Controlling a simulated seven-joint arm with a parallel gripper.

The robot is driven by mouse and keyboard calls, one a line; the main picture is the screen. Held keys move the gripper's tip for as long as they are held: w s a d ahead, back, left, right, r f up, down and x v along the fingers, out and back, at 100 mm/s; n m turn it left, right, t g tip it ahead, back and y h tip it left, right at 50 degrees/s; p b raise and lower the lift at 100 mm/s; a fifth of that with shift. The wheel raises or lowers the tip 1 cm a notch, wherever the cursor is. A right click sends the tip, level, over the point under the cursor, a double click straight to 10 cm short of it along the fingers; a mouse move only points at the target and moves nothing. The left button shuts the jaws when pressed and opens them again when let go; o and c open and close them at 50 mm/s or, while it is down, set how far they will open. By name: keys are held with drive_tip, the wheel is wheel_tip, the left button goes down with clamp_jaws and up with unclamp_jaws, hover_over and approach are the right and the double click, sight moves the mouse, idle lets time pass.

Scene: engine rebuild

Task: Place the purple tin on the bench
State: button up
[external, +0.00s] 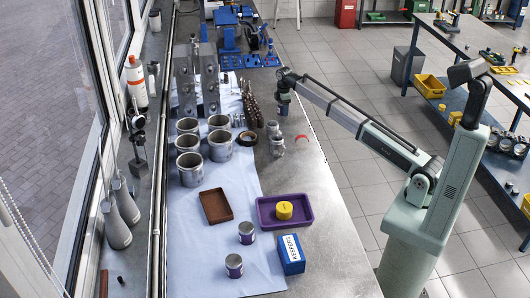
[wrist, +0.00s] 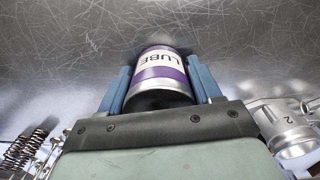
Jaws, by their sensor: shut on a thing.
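A purple tin (wrist: 163,70) with a white band reading "LUBE" and a silver rim sits between the two blue fingers of my gripper (wrist: 160,82) in the wrist view. The fingers are shut on its sides. In the external view my gripper (external: 284,84) points down over the bare metal bench (external: 315,210), at the right side of the blue cloth. The tin's lower end shows small below it. I cannot tell whether the tin touches the bench.

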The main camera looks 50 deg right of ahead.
drive_tip(key=shift+f, duration=0.15)
drive_tip(key=o, duration=1.3)
wheel_tip(320, 180, up, 12)
drive_tip(key=shift+r, duration=0.2)
